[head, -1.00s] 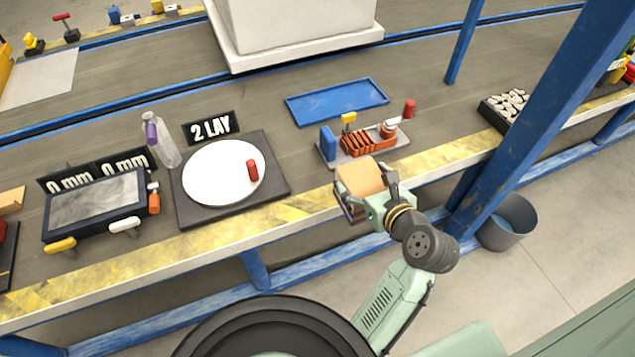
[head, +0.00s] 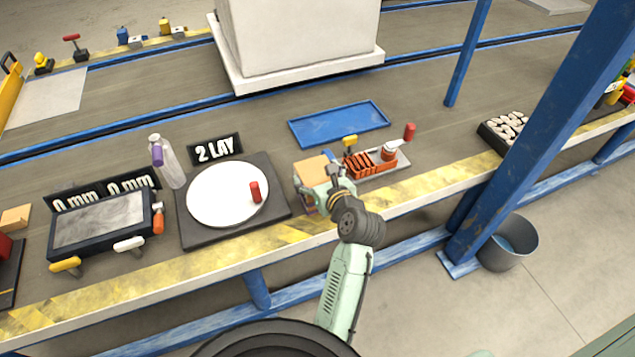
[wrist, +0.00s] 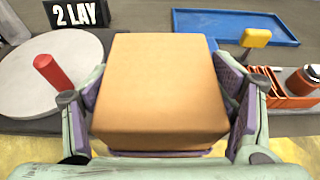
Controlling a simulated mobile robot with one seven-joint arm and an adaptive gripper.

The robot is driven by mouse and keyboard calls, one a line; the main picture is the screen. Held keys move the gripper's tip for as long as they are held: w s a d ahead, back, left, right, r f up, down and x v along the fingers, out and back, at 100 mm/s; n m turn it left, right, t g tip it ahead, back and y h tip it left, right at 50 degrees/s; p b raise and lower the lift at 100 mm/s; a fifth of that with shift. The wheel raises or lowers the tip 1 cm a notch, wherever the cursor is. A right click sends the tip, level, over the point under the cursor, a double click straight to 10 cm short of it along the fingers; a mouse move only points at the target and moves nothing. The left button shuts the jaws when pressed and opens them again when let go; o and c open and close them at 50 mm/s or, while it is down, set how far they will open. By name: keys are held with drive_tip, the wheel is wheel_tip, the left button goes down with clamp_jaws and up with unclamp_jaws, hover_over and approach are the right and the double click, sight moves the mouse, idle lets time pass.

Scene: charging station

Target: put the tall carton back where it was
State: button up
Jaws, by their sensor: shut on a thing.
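The tall carton (head: 311,169) is a tan box held in my gripper (head: 325,190). In the wrist view the carton (wrist: 158,90) fills the middle, with the purple-padded fingers of my gripper (wrist: 160,105) shut on its left and right sides. In the head view it is over the front part of the bench, between the round white plate and the small tray of orange parts. My gripper and wrist partly cover it there. Whether its bottom touches the bench is hidden.
Left of the carton is the white plate (head: 215,193) with a red cylinder (head: 255,192) on it, before a "2 LAY" sign (head: 214,149). Right is a holder with orange slats (head: 360,165). A blue tray (head: 340,125) lies behind. Bare bench shows between plate and blue tray.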

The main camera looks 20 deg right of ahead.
wheel_tip(320, 180, down, 3)
drive_tip(key=shift+f, duration=0.1)
drive_tip(key=o, duration=1.7)
